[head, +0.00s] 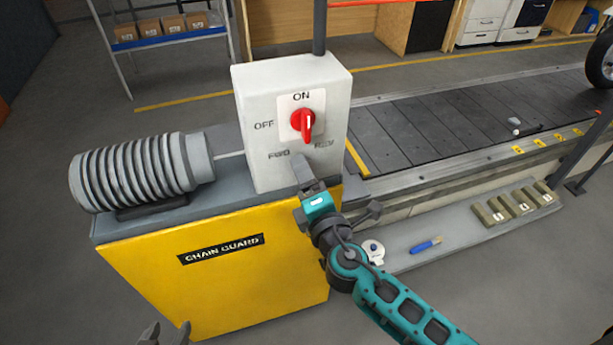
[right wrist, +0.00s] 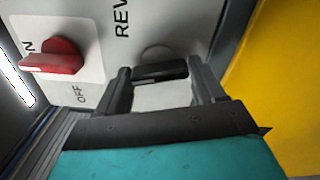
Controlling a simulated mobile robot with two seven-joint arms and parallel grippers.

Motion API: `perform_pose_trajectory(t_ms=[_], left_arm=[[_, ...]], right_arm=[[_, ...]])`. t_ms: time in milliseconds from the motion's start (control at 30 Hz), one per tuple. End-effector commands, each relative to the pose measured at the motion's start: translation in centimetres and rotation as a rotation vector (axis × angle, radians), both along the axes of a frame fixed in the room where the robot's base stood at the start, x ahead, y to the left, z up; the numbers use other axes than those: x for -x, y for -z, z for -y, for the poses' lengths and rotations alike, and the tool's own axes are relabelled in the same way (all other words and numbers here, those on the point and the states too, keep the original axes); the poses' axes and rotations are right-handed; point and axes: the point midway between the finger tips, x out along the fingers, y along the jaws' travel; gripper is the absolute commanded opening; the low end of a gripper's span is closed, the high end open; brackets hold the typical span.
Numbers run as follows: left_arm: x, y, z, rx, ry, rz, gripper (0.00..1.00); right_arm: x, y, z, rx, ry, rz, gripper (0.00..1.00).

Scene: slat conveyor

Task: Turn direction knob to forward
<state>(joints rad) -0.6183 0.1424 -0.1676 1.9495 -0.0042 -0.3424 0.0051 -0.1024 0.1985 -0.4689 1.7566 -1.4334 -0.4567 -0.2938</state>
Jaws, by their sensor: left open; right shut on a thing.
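The white control box (head: 258,95) stands on the yellow chain guard. Its lower dial carries the labels FWD and REV. The direction knob there is hidden by my right gripper (head: 302,172) in the head view. In the right wrist view, the dark direction knob (right wrist: 160,72) sits between the two fingers of my right gripper (right wrist: 163,82), which is shut on it. I cannot tell which label the knob points to. Above it is a red knob (head: 303,124), its handle roughly upright below ON. My left gripper (head: 166,333) is open and empty at the bottom edge, away from the box.
The yellow chain guard (head: 220,285) and a grey ribbed motor (head: 130,172) are left of and below the box. The slat conveyor (head: 440,125) runs to the right. A low ledge (head: 455,235) holds a blue-handled tool (head: 426,246), a tape roll and several small blocks.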

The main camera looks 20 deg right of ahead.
Motion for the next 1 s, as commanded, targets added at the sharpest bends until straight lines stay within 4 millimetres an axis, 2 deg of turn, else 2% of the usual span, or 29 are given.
perform_pose_trajectory(t_ms=[200,500,1000], left_arm=[[0.27,-0.18,-0.12,-0.002,-0.001,-0.002,0.50],[0.49,-0.32,-0.36,-0.005,-0.005,-0.009,0.50],[0.52,-0.38,-0.36,-0.006,-0.005,-0.013,0.50]], right_arm=[[-0.08,-0.10,0.10,0.185,0.002,0.008,0.38],[-0.09,-0.03,0.14,0.358,0.002,0.015,0.38],[-0.10,0.02,0.18,0.433,0.002,0.018,0.38]])
